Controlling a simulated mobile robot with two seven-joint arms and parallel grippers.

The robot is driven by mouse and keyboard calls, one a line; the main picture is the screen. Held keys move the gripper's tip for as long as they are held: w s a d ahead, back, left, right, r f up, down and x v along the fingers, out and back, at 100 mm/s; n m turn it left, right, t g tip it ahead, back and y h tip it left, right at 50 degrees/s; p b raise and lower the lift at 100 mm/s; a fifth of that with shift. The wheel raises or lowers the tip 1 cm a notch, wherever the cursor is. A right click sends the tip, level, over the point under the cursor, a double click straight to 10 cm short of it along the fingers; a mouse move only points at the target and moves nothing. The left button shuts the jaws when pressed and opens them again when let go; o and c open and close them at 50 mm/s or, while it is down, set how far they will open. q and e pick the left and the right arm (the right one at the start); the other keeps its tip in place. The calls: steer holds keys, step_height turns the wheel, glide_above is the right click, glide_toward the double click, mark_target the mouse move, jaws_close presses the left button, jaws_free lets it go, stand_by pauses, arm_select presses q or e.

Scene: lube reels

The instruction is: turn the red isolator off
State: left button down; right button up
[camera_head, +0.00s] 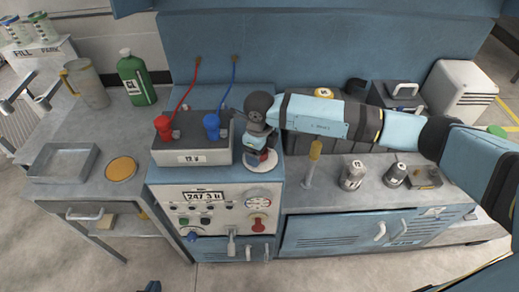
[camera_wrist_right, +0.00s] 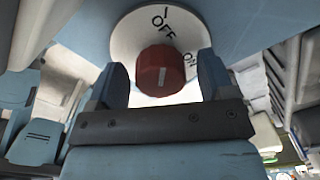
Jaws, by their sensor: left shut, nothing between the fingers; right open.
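The red isolator (camera_wrist_right: 160,68) is a red knob with a short white mark on a round white plate (camera_wrist_right: 128,35) lettered OFF and ON. In the head view the plate (camera_head: 268,166) lies on top of the blue cabinet, and my right arm covers much of the knob. My right gripper (camera_wrist_right: 160,85) is open, its fingers on either side of the knob with gaps visible. It points down over the isolator in the head view (camera_head: 260,150). The white mark runs upright in the wrist view; which label it selects I cannot tell. My left gripper (camera_head: 152,286) is shut and empty at the bottom edge, mostly cut off.
A grey battery (camera_head: 190,157) with red and blue clamps stands left of the isolator. A panel (camera_head: 215,215) with gauges and switches faces front below. A yellow-topped post (camera_head: 313,160) and metal canisters (camera_head: 353,175) stand to the right, near my right arm.

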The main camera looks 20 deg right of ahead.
step_height(320, 180, up, 14)
steer(key=b, duration=0.1)
steer(key=shift+f, duration=0.2)
stand_by(0.4)
